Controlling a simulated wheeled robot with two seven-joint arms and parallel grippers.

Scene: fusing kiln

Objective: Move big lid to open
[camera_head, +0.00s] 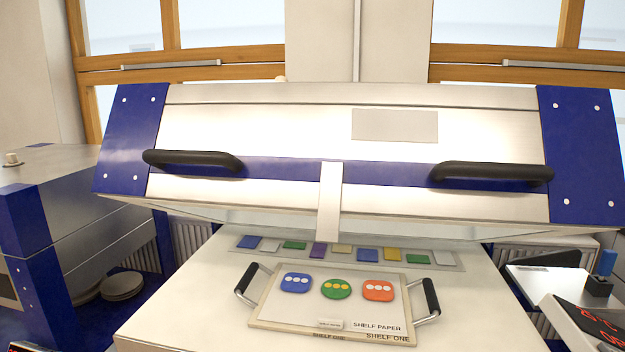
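The big lid (260,123) is a wide silver metal cover with blue end plates, and it spans the middle of the head view. It is raised and tilted, with its front edge above the pale kiln bed (170,318). Its front has a black left handle (193,161) and a black right handle (491,173), with a pale latch strip (330,200) between them. The hinge side is hidden behind the lid. Neither of my grippers shows, and nothing visible touches the handles.
A shelf tray (285,313) with black side handles and three coloured glass pieces lies on the bed. A strip of coloured samples (367,255) lies behind it. A grey-and-blue unit (75,215) stands left; a display panel (590,322) is at lower right. Windows are behind.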

